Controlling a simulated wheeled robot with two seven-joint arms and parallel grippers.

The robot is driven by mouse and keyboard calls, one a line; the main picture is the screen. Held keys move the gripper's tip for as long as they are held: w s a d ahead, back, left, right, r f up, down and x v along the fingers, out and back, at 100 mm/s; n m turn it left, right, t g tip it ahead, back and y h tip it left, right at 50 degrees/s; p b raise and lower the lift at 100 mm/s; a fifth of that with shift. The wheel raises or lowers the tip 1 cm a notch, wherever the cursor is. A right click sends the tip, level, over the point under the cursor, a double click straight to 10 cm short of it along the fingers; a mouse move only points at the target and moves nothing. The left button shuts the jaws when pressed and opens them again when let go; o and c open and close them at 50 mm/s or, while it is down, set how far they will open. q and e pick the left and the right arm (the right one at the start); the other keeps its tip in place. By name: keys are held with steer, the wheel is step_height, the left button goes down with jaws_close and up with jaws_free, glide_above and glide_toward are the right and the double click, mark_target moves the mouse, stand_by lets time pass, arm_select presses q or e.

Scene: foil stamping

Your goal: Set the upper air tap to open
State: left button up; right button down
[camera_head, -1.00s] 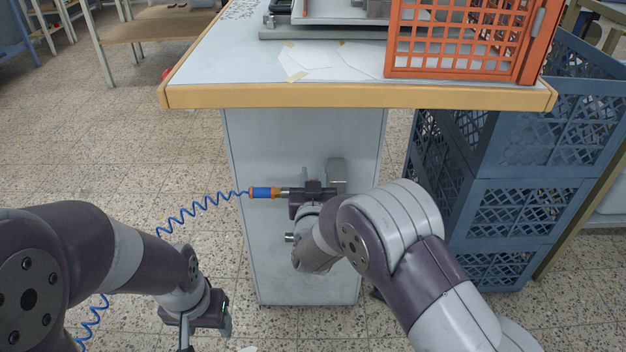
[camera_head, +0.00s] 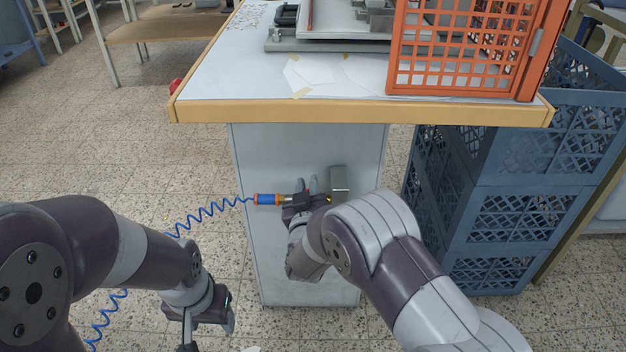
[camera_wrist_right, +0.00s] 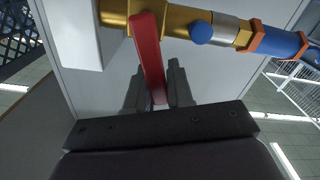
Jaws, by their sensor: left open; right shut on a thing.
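The upper air tap is a brass valve (camera_wrist_right: 180,22) with a red lever (camera_wrist_right: 149,52). It sits on the pale cabinet side under the tabletop. In the right wrist view the lever lies across the brass pipe. My right gripper (camera_wrist_right: 157,85) is shut on the lever, one finger on each side. In the head view my right gripper (camera_head: 312,190) is at the tap and hides most of it. A blue and orange hose coupling (camera_head: 268,199) is on the tap's left. My left gripper (camera_head: 208,322) is open and empty at the lower left, away from the cabinet.
A coiled blue hose (camera_head: 205,215) runs from the coupling down behind my left arm. A grey box (camera_head: 340,179) is on the cabinet right of the tap. The wooden table edge (camera_head: 350,113) overhangs above. Blue crates (camera_head: 515,215) stand at the right. Floor is free left of the cabinet.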

steer(key=shift+a+f+n+p, duration=0.2)
steer(key=shift+a+n+p, duration=0.25)
steer(key=shift+n, duration=0.35)
steer(key=shift+a+f+n+p, duration=0.2)
steer(key=shift+a+n+p, duration=0.15)
steer(key=shift+n, duration=0.45)
steer(key=c, duration=1.4)
jaws_free()
steer(key=shift+o, duration=0.2)
